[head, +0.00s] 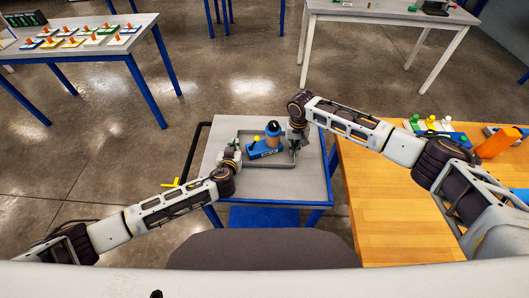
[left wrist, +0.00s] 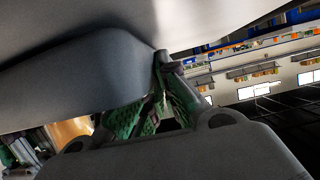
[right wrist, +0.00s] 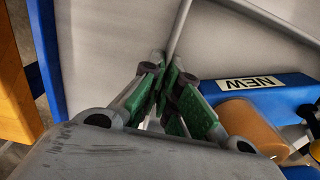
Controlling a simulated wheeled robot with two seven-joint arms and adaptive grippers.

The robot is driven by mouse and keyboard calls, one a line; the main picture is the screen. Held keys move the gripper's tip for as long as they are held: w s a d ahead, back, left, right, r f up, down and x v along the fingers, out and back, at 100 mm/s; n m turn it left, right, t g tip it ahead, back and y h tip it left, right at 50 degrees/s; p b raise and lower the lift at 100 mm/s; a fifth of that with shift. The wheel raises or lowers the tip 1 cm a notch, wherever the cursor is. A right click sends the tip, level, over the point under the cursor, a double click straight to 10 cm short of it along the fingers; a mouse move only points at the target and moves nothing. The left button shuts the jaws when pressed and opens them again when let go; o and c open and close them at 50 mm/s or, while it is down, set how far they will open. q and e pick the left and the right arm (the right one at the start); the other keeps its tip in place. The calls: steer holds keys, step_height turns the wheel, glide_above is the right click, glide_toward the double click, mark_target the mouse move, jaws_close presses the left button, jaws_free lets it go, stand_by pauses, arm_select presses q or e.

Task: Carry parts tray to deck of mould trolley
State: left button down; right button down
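The parts tray (head: 288,161) is grey and shallow with raised walls. It is over the deck (head: 313,185) of the mould trolley, a light grey top on a blue frame; I cannot tell whether it touches. In it is a blue part with a "NEW" label (right wrist: 265,92), an orange-brown cylinder (right wrist: 253,125) with a dark blue top and a yellow knob. My left gripper (head: 234,153) is at the tray's left wall, its fingers (left wrist: 160,75) close together on the rim. My right gripper (head: 296,137) is at the right wall, its fingers (right wrist: 165,75) closed around the thin rim.
A black trolley handle (head: 196,150) is at the left. Grey tables stand at the back left (head: 85,45) and back right (head: 395,12). Open floor lies left of the trolley.

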arm_select(q)
steer(key=shift+f, duration=0.2)
arm_select(e)
steer(key=shift+f, duration=0.2)
arm_select(q)
steer(key=c, duration=1.6)
jaws_free()
steer(key=shift+c, duration=0.2)
arm_select(e)
steer(key=c, duration=1.6)
jaws_free()
steer(key=shift+c, duration=0.2)
arm_select(q)
steer(key=shift+s+r, duration=0.1)
steer(key=shift+s, duration=0.1)
steer(key=shift+v, duration=5.85)
arm_select(e)
steer(key=shift+r, duration=0.2)
step_height(320, 180, up, 12)
steer(key=shift+f, duration=0.15)
steer(key=shift+s+f, duration=0.1)
